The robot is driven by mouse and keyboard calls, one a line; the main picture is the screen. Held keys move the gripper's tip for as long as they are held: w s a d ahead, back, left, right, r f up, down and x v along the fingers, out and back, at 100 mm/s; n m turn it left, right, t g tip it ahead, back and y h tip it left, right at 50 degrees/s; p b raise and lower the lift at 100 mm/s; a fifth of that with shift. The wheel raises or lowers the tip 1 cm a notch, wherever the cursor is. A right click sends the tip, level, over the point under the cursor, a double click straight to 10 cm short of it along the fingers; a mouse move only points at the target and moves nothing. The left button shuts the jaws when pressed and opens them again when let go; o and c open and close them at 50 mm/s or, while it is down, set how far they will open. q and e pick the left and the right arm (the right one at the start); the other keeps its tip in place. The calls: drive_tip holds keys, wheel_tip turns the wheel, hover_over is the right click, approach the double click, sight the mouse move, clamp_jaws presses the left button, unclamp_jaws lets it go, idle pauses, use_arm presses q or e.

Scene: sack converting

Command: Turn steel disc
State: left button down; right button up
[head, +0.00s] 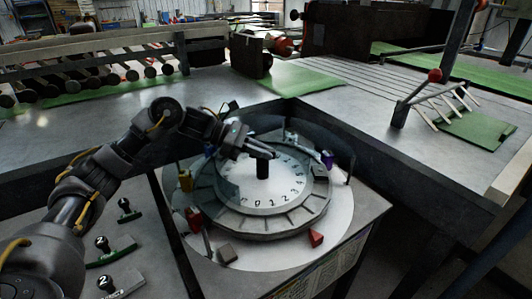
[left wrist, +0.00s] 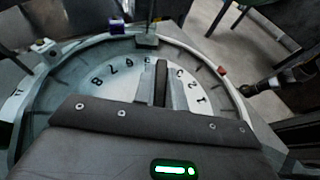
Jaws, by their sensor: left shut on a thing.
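The steel disc (head: 236,183) lies flat on a round base on the table in front of me, with black digits around its face. A black upright post (head: 263,170) stands at its centre. My left gripper (head: 262,155) reaches in from the left and is shut on the post. In the left wrist view the dark post (left wrist: 161,82) sits between the two fingers of the left gripper (left wrist: 160,92), and the disc (left wrist: 100,98) spreads around them. The wrist housing hides the near part of the disc there. My right gripper is not in view.
Around the disc stand a red wedge (head: 316,238), a yellow block (head: 185,181), a purple piece (head: 327,159) and a grey block (head: 227,253). Several stamps, one green (head: 110,252), lie at the left.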

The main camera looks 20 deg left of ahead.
use_arm(q)
drive_tip(key=c, duration=1.4)
unclamp_jaws()
drive_tip(key=shift+c, duration=0.2)
